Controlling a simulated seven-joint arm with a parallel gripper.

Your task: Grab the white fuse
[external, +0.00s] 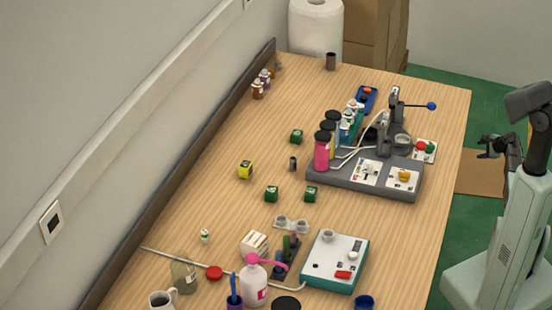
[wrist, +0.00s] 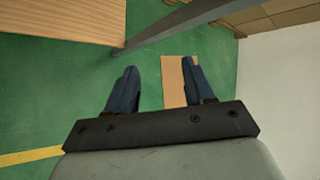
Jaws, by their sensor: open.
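I cannot clearly pick out a white fuse at this size. A small white piece with a green part (external: 205,236) stands on the left side of the wooden table (external: 225,130). A white knob-like piece (external: 353,254) sits on the white-topped teal box (external: 325,275) at the table's near end. My gripper (external: 490,147) is off the table's right edge, far from both pieces. In the wrist view my gripper (wrist: 159,68) is open and empty, its two dark fingers apart above the green floor.
A grey station (external: 370,182) with colourful bottles and a blue-knobbed lever (external: 431,106) stands at the table's right side. A pink-topped pump bottle (external: 253,285) stands near the front. The far middle is clear.

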